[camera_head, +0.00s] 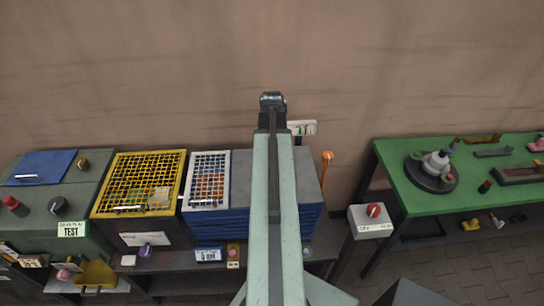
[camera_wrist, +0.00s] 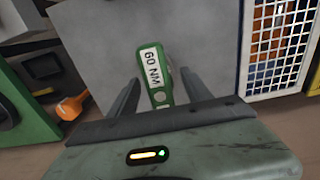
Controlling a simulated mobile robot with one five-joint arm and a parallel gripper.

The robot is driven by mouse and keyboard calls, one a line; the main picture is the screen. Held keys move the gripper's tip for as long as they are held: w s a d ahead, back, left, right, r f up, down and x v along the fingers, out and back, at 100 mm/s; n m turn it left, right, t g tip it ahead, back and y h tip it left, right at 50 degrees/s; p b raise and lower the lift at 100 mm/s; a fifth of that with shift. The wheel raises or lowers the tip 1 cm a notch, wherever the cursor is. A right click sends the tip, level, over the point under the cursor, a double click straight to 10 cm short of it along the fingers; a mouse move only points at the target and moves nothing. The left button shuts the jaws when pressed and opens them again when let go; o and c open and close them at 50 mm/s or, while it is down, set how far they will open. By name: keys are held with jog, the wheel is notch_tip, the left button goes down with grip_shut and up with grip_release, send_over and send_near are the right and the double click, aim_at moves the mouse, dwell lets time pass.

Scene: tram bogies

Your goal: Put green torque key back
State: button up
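The green torque key (camera_wrist: 157,80), with a white "60 NM" label, sits between the two fingers of my gripper (camera_wrist: 160,78) in the wrist view. In the head view my gripper (camera_head: 272,100) is at the far end of my outstretched arm, in front of the wall. The key cannot be made out there.
A blue cabinet (camera_head: 222,228) with a white grid lid (camera_head: 208,153) stands left of my arm. A yellow grid box (camera_head: 143,180) is further left. An orange handle (camera_head: 327,158) and a green table (camera_head: 400,190) are at right. A small white box (camera_head: 302,127) is near the wall.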

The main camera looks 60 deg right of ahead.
jog(key=shift+r, duration=0.1)
notch_tip(320, 180, up, 12)
jog(key=p, duration=1.2)
jog(key=shift+r, duration=0.15)
jog(key=w+a+n, duration=0.3)
jog(key=w+a, duration=0.6)
jog(key=a, duration=0.3)
jog(key=w+a+n, duration=0.3)
jog(key=w+a, duration=0.6)
jog(key=a, duration=0.4)
jog(key=w+a+n, duration=0.2)
jog(key=a, duration=1)
jog(key=w+a+n, duration=0.1)
jog(key=a+n, duration=0.1)
jog(key=a, duration=1.1)
jog(key=shift+w+n, duration=0.4)
